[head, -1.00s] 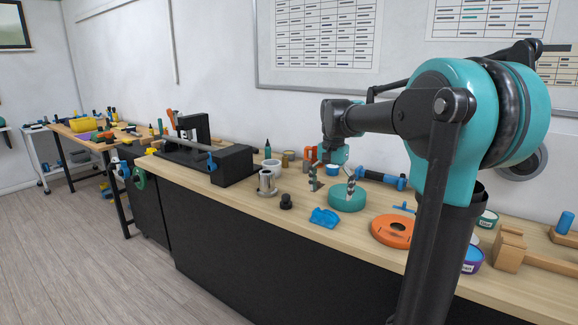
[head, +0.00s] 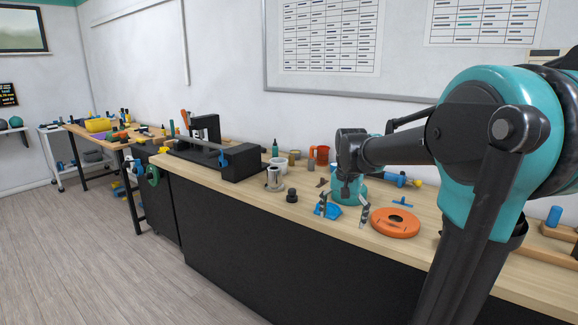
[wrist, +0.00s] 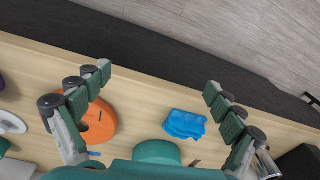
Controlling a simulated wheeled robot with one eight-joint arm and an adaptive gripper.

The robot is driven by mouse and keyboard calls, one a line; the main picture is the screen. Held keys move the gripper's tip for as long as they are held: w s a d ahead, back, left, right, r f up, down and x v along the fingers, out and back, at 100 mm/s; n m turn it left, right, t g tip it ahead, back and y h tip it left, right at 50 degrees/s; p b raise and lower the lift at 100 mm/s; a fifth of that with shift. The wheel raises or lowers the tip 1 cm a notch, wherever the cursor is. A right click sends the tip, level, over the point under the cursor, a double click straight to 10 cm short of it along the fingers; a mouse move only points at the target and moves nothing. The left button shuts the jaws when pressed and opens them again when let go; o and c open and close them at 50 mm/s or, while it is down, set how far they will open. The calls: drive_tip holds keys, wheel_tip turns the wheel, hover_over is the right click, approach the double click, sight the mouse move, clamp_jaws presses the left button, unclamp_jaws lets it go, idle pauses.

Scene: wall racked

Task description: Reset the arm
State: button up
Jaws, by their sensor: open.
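My gripper (head: 343,208) is open and empty, pointing down above the workbench. An orange disc (head: 396,224) with a hole lies to the right.
The wooden bench top (head: 450,225) holds a black fixture (head: 240,162), a metal cylinder (head: 273,181), a black knob (head: 291,195) and a red-orange mug (head: 321,154). A second table (head: 105,135) stands far left. Open floor (head: 100,250) lies in front.

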drive_tip(key=s+d+f+n+t, duration=0.2)
drive_tip(key=s+f+n, duration=0.3)
drive_tip(key=s+f, duration=1.2)
drive_tip(key=shift+s+d+t, duration=0.4)
drive_tip(key=shift+t, duration=0.2)
